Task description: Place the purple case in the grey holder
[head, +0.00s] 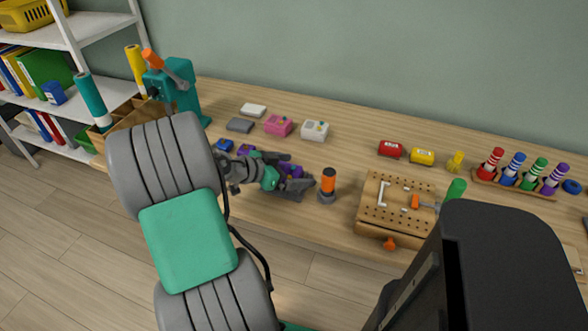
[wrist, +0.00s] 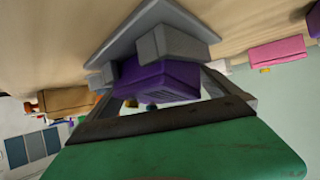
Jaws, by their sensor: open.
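In the wrist view the purple case (wrist: 158,80) sits between the raised grey blocks of the grey holder (wrist: 130,32), a flat plate with blocks on it. How deep the case is seated cannot be told. In the head view my gripper (head: 293,182) is low over the table, around the purple case (head: 293,170), and covers most of the holder. My gripper is open; in the wrist view its dark fingers stand on both sides of the case, with gaps visible beside it.
An orange-and-black tool (head: 328,182) stands just right of my gripper. A wooden pegboard (head: 372,212) lies farther right. Pink (head: 279,125) and white (head: 315,131) boxes are behind. A teal press (head: 178,85) stands at the left. The table between the white box and red block (head: 390,149) is clear.

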